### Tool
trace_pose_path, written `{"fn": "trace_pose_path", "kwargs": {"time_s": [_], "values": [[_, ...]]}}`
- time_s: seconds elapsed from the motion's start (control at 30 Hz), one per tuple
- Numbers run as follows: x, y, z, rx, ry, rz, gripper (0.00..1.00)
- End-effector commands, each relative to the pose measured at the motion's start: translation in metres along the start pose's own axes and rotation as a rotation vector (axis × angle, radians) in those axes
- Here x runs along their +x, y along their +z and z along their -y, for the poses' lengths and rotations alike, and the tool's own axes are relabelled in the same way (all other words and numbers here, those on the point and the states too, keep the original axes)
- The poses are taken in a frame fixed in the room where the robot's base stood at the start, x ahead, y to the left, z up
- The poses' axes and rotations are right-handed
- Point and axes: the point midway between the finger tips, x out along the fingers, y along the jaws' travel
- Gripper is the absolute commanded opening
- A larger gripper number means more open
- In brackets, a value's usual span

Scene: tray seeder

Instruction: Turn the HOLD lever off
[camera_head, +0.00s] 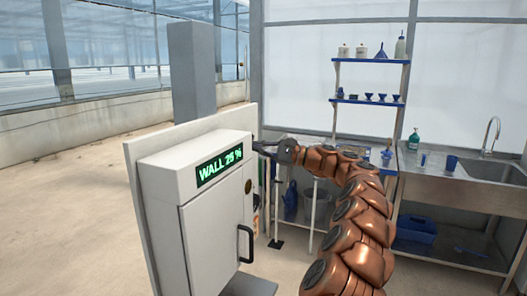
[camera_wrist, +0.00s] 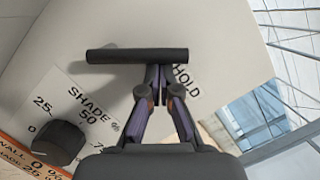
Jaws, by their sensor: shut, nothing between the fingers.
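The HOLD lever (camera_wrist: 115,55) is a dark bar lying crosswise on a pale panel (camera_wrist: 215,35) in the wrist view. The HOLD label (camera_wrist: 187,80) is beside it, partly covered by my gripper. My gripper (camera_wrist: 157,72) is shut and empty, with its fingertips at the middle of the bar; I cannot tell whether they touch it. In the head view my gripper (camera_head: 265,147) is at the right side of the white cabinet (camera_head: 165,215); I cannot make out the lever there.
A black SHADE knob (camera_wrist: 57,142) with a printed scale sits lower left of the lever. The cabinet has a green "WALL 25 %" display (camera_head: 220,166) and a black door handle (camera_head: 246,244). A shelf (camera_head: 368,102) and a sink bench (camera_head: 465,180) stand behind at right.

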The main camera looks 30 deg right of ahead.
Motion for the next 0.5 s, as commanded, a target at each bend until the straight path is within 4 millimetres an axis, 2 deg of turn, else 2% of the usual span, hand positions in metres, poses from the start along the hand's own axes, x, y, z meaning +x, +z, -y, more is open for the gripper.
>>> {"fn": "trace_pose_path", "kwargs": {"time_s": [0.5], "values": [[0.0052,0.0076,0.0014,0.008,0.001,0.004,0.0]]}}
